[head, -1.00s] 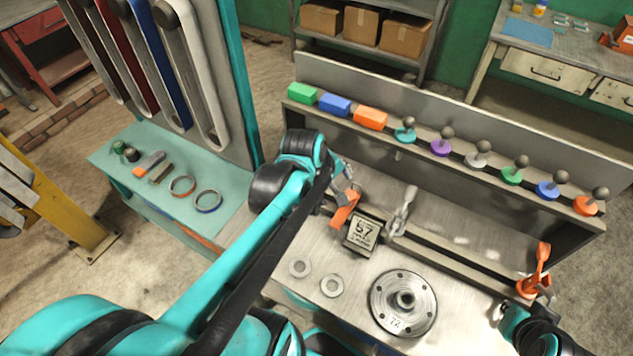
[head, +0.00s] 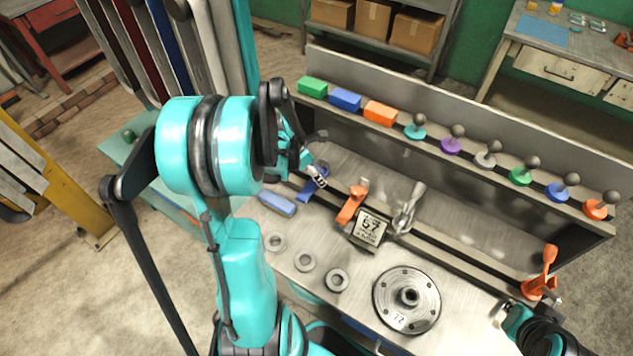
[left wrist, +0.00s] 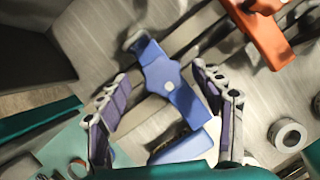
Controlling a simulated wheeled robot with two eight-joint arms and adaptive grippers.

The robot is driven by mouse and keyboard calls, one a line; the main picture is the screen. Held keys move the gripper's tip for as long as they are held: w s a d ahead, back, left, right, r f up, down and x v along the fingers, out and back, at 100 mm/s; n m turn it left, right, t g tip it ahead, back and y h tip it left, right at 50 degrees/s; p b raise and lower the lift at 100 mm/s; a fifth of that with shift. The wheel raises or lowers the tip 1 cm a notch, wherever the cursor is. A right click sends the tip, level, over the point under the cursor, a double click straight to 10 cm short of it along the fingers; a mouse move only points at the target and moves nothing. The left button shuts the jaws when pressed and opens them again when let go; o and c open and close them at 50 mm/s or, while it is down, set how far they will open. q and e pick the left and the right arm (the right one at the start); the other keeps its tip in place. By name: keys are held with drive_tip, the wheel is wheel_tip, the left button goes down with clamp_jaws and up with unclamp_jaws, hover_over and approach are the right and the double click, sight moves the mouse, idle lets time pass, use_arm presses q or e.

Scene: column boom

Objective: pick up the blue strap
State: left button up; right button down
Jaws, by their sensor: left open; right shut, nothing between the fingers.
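The blue strap (head: 166,48) hangs in the rack at the upper left of the head view, between a dark red strap and pale ones. My arm hides its lower part. My left gripper (head: 312,172) is over the bench, away from the straps. In the left wrist view, the left gripper (left wrist: 160,72) is open. A blue lever clamp (left wrist: 162,82) shows between its fingers, with no visible grip on it. The clamp (head: 314,186) also shows in the head view. My right gripper (head: 505,308) is shut and empty at the lower right, near an orange clamp (head: 540,275).
A second orange clamp (head: 351,205), a blue block (head: 277,202), a plate marked 57 (head: 370,228), several washers and a flanged disc (head: 407,300) occupy the bench. A shelf behind holds coloured blocks and knobs. A yellow post (head: 60,180) stands at left.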

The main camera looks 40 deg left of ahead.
use_arm(q)
drive_tip(key=shift+x, duration=1.15)
drive_tip(key=shift+r, duration=0.1)
drive_tip(key=c, duration=1.5)
wheel_tip(320, 180, up, 10)
drive_tip(key=p, duration=0.3)
